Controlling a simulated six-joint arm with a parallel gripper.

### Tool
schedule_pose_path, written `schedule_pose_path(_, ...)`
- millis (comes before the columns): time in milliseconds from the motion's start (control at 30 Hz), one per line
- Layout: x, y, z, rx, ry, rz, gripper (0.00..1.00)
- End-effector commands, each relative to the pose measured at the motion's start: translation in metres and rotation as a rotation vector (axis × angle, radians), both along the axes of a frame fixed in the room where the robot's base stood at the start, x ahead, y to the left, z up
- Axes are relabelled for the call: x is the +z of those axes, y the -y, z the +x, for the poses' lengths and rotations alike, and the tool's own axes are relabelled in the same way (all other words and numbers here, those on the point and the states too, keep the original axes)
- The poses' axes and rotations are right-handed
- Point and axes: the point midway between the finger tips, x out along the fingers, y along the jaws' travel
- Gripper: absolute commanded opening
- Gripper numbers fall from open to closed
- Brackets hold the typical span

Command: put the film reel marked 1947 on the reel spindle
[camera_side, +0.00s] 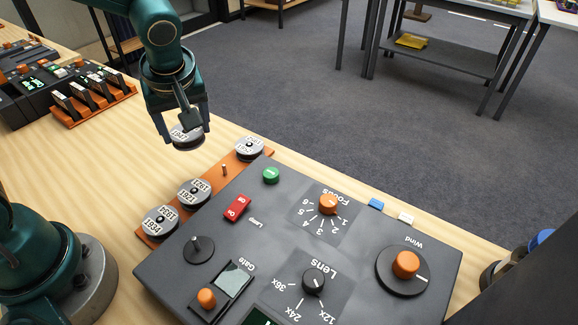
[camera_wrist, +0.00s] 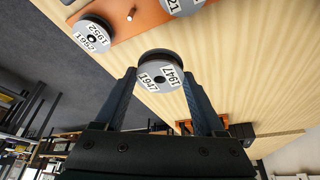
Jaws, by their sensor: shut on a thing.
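The film reel marked 1947 (camera_wrist: 161,75) is a grey disc with white labels, held between the two fingers of my gripper (camera_wrist: 160,84) in the wrist view. The label is too small to read there. A dark round plate with a short upright post, which looks like the reel spindle (camera_side: 198,248), is on the near left of the grey console. Nothing is on it.
The orange rack (camera_side: 212,182) holds three other reels and one bare peg (camera_side: 224,170). The grey console (camera_side: 330,235) carries several knobs, a red switch (camera_side: 237,208) and a green button (camera_side: 271,175). Dark equipment (camera_side: 60,90) stands at the far left.

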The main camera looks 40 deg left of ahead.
Motion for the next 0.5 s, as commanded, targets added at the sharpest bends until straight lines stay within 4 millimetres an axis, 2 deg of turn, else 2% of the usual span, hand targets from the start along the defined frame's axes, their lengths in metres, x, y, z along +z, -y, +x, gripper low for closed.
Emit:
schedule_pose_path(33, 0.008, -0.011, -0.004, 0.009, 0.007, 0.0, 0.15)
schedule_pose_path(200, 0.024, -0.037, -0.016, 0.007, 0.004, 0.001, 0.15)
schedule_pose_path(500, 0.034, -0.053, -0.026, 0.053, 0.0, 0.001, 0.15)
